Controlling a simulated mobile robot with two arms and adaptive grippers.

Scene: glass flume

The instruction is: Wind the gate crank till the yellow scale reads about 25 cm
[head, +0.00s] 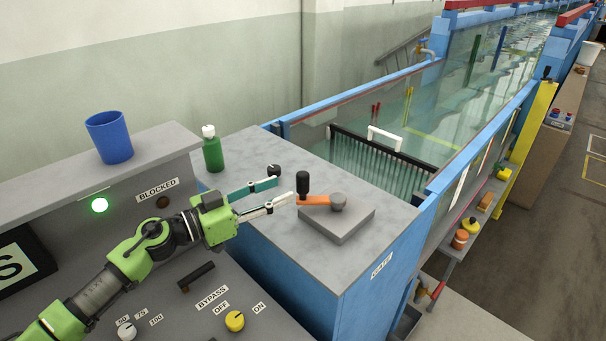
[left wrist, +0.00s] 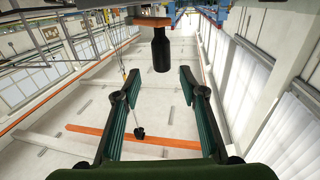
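The gate crank has an orange arm (head: 316,200) with an upright black knob (head: 303,182), on a grey block (head: 336,224) on the counter beside the flume. My left gripper (head: 284,187) is open and empty, its two fingers spread just left of the knob. In the left wrist view the black knob (left wrist: 161,50) stands at or just beyond the gap between the fingertips (left wrist: 160,74); I cannot tell whether it touches. A thin yellow upright strip (head: 408,104) shows in the flume, possibly the scale; no reading is legible. My right gripper is not in view.
A green bottle (head: 212,149) stands behind my left gripper and a blue cup (head: 109,137) on the ledge. The control panel has a yellow knob (head: 234,321), a dark lever (head: 197,276) and a lit green lamp (head: 99,205). The counter right of the crank block is clear.

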